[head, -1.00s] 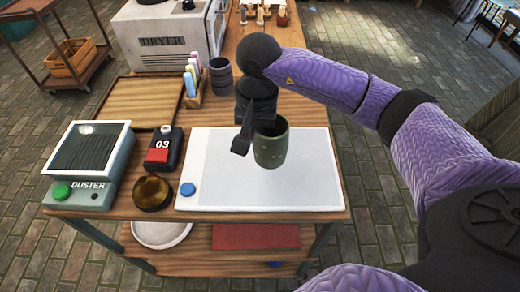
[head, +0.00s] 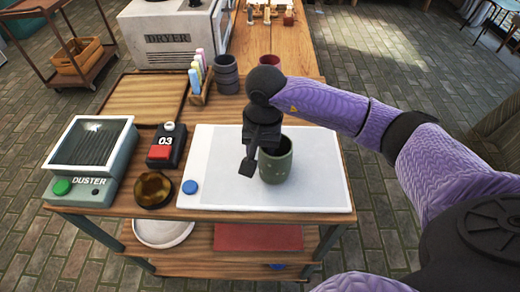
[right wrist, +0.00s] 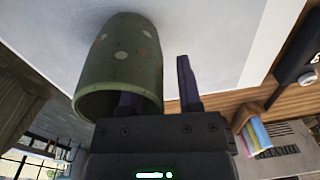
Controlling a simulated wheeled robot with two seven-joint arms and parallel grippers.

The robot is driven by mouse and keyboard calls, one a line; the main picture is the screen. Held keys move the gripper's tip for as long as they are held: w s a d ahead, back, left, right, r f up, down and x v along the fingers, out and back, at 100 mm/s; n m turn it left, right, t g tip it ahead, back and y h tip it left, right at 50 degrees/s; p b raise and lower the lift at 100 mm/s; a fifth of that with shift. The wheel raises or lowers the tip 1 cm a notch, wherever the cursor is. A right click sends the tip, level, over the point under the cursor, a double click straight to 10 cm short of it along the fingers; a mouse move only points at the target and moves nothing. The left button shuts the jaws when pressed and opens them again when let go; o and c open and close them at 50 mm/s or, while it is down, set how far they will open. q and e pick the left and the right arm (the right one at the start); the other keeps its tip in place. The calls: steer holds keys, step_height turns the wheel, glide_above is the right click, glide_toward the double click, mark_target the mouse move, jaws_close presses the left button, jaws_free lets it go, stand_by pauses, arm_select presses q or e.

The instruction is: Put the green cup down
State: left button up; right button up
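The green cup (head: 277,166) stands upright on the white mat (head: 320,193), right of its middle. Small pale specks show on its side. My right gripper (head: 257,160) is at the cup's rim. In the right wrist view the cup (right wrist: 120,60) appears upside down. There one finger of my right gripper (right wrist: 158,97) reaches inside the cup's mouth. The other finger is outside, with a clear gap between it and the wall. The gripper looks open around the wall. The inner fingertip is hidden by the cup. My left gripper is not in view.
A blue button (head: 190,187) is on the mat's left part. A brown bowl (head: 154,189), a device marked 03 (head: 166,147) and the duster (head: 90,160) stand to the left. A dark ribbed cup (head: 226,75) and pens stand behind. The mat around the green cup is clear.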

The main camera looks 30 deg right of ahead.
steer(key=shift+r+p, duration=0.3)
arm_select(q)
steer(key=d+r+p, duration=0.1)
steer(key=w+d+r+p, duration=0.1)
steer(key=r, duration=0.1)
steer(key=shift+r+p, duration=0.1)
steer(key=shift+p, duration=0.25)
arm_select(e)
step_height(320, 180, up, 12)
steer(key=shift+s+d+f, duration=0.15)
steer(key=shift+s+d, duration=0.05)
steer(key=shift+s, duration=0.05)
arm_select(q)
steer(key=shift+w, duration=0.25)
